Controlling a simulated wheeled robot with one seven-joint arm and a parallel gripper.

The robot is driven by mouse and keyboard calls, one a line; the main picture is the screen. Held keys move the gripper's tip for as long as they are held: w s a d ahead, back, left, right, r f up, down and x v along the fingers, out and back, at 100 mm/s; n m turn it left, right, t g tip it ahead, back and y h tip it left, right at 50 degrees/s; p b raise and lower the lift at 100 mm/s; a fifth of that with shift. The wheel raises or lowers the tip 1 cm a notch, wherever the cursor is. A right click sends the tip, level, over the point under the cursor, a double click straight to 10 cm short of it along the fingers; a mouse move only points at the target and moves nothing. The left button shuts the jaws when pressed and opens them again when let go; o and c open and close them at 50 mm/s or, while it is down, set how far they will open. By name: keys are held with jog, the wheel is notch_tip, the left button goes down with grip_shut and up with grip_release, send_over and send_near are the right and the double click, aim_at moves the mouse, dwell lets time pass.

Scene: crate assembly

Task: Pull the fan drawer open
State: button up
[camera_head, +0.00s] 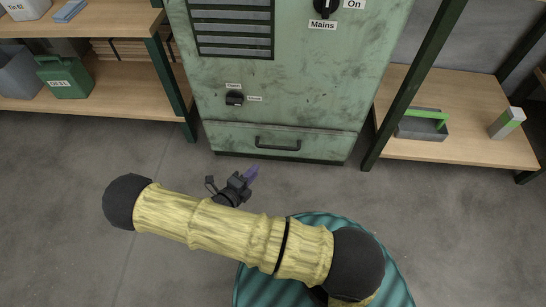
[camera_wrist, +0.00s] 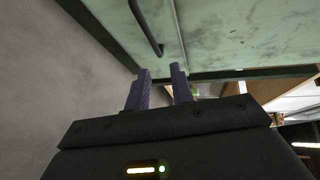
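The fan drawer (camera_head: 232,139) is the bottom panel of the green cabinet and sits flush in its front. Its dark bar handle (camera_head: 278,144) runs level across the middle, and the handle also shows at the top of the wrist view (camera_wrist: 146,28). My gripper (camera_head: 252,173) is in front of the drawer, below and left of the handle, and does not touch it. In the wrist view its two purple fingers (camera_wrist: 161,72) stand apart with nothing between them, and the handle lies beyond their tips.
The cabinet (camera_head: 300,90) carries a Mains knob (camera_head: 326,6) and a smaller knob (camera_head: 234,98) above the drawer. Wooden shelves flank it: the left holds a green container (camera_head: 66,78), the right a grey tray (camera_head: 422,128) and a small box (camera_head: 507,122). The floor before the drawer is clear.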

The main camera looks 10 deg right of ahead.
aim_at(273, 147)
jog(key=f+n, duration=0.1)
jog(key=a+f+n+t, duration=0.1)
jog(key=f, duration=0.1)
jog(key=shift+w+a+y+b, duration=0.15)
jog(key=shift+y+b, duration=0.15)
jog(key=b+x, duration=0.4)
jog(key=x, duration=0.4)
jog(key=b+x, duration=0.4)
jog(key=x, duration=0.5)
jog(key=shift+w+r, duration=0.2)
jog(key=shift+w, duration=0.1)
grip_shut()
